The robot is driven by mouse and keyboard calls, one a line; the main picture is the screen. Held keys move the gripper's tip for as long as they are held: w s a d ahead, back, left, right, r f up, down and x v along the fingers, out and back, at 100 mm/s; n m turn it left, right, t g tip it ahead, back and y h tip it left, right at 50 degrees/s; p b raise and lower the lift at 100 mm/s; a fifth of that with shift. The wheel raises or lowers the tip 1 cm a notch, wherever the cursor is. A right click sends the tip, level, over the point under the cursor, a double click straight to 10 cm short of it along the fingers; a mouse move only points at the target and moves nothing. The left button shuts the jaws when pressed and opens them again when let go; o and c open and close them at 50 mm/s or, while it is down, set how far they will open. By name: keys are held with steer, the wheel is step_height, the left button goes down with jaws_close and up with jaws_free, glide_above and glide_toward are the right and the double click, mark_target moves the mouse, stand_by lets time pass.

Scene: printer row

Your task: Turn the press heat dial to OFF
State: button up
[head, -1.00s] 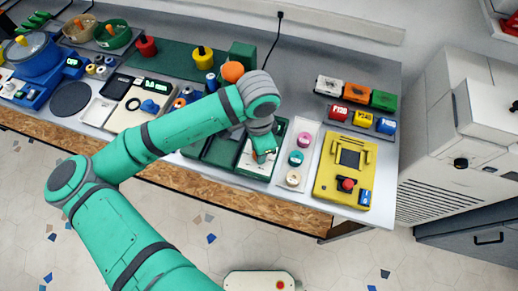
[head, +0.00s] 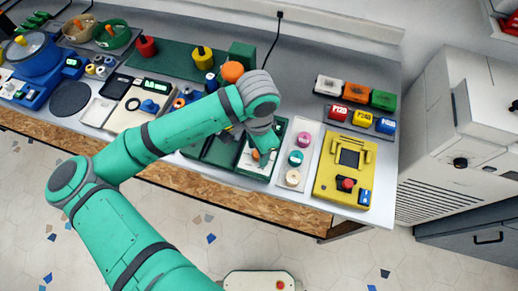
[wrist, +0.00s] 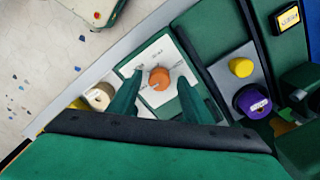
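The orange press heat dial (wrist: 158,78) sits on a white panel (wrist: 150,52) set in a dark green body in the wrist view. Small dark labels ring the dial, too small to read, and I cannot tell where it points. The dial also shows in the head view (head: 256,155), beside my gripper (head: 267,151). In the wrist view my gripper (wrist: 161,80) is open, with its two green fingers apart on either side of the dial. I see gaps between dial and fingers in this view. Their height above the panel is unclear.
A cream knob (wrist: 100,95) stands close to the left finger. A yellow knob (wrist: 240,67) and a purple knob (wrist: 252,102) stand to the right. In the head view, a strip with pink and teal knobs (head: 296,158) and a yellow device (head: 340,190) lie right of the press.

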mark_target(257, 154)
steer(key=shift+s, duration=0.1)
step_height(257, 154, up, 11)
stand_by(0.7)
steer(key=shift+f, duration=0.1)
steer(key=shift+a, duration=0.15)
